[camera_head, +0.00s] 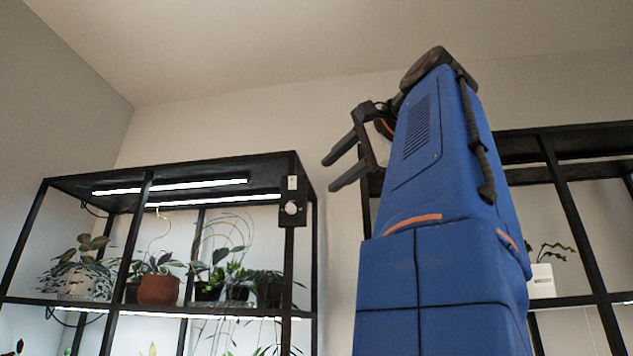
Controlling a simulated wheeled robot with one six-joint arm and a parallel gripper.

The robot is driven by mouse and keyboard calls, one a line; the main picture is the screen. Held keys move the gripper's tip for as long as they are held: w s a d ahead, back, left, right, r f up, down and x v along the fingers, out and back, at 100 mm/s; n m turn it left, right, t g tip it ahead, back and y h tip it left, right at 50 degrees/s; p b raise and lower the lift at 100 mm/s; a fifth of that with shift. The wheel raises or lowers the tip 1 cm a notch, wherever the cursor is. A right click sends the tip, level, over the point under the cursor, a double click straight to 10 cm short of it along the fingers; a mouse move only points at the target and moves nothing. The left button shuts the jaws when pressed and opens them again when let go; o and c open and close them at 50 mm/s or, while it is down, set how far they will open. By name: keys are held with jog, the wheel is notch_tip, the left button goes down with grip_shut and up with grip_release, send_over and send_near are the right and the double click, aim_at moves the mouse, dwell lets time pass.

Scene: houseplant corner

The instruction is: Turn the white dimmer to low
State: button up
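The white dimmer (291,208) is a small round knob on a black plate on the front right post of the left shelf. A small white label or switch sits just above the knob. The knob's pointer or setting is too small to read. My gripper (330,174) is to the right of the dimmer and a little higher in the picture. Its two dark fingers point left and stand apart with nothing between them. It does not touch the dimmer.
The left black shelf (215,169) carries lit light bars and several potted plants, including one in a terracotta pot (158,290). Another black shelf (565,210) with a white pot (541,281) stands at the right. Bare wall shows between the shelves.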

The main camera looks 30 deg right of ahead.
jog(key=shift+s, duration=0.4)
dwell(0.4)
jog(key=w+f+n+g+y, duration=0.1)
jog(key=w+f+n+g, duration=0.2)
jog(key=f, duration=1.7)
jog(key=w+f+n+g, duration=0.1)
jog(key=w+f+g, duration=0.25)
jog(key=f, duration=1.55)
jog(key=s+a+f+n+g, duration=0.1)
jog(key=s+a+f+n, duration=0.1)
jog(key=f, duration=1.2)
jog(key=s+a+f+n+g, duration=0.2)
jog(key=s+f+n, duration=0.3)
jog(key=f, duration=0.9)
jog(key=s+a+f+n+g, duration=0.2)
jog(key=s+a+f+n, duration=0.1)
jog(key=f, duration=1.1)
jog(key=shift+s+a+f+n+h, duration=0.25)
jog(key=shift+s+n+h, duration=0.2)
jog(key=shift+n, duration=0.55)
